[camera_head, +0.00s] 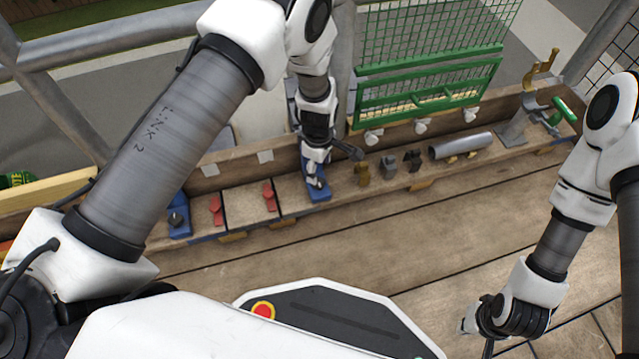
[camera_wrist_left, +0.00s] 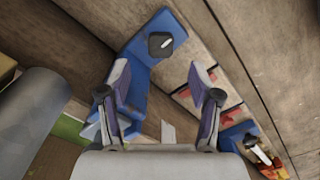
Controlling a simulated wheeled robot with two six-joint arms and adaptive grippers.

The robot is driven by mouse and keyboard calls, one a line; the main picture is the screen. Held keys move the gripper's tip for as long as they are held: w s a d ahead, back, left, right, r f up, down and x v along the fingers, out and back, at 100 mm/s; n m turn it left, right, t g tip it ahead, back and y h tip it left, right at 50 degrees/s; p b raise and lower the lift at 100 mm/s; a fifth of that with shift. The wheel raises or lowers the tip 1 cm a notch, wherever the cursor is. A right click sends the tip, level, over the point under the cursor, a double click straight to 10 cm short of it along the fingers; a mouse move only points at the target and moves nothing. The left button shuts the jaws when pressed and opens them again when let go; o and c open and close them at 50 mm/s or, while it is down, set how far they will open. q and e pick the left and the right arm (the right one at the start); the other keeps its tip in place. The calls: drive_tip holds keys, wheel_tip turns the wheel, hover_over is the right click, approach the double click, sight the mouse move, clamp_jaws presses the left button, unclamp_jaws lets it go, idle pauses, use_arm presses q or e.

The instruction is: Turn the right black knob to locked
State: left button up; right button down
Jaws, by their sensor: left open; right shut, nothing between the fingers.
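The right black knob (camera_wrist_left: 160,44) sits on a blue bracket (camera_wrist_left: 148,75) in the left wrist view, with a short white mark on its face. In the head view that blue bracket (camera_head: 319,193) is partly covered by my left gripper (camera_head: 316,168), and I cannot make out the knob there. My left gripper (camera_wrist_left: 162,88) is open; the knob lies beyond its fingertips, towards the left finger, not clasped. The left black knob (camera_head: 177,217) is on another blue bracket; it also shows in the wrist view (camera_wrist_left: 252,141). My right gripper (camera_head: 480,322) is shut and empty, away at the lower right.
Red pieces (camera_head: 268,196) on pale panels lie between the two brackets on the wooden bench. Right of my left gripper stand small brass and dark fittings (camera_head: 389,166), a grey cylinder (camera_head: 461,146) and a green mesh panel (camera_head: 430,85). The planks in front are clear.

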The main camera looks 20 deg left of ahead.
sight(319, 182)
use_arm(q)
wheel_tip(319, 182, down, 6)
drive_tip(key=b, duration=0.3)
drive_tip(key=shift+f, duration=0.15)
drive_tip(key=c, duration=1.1)
drive_tip(key=shift+c, duration=0.2)
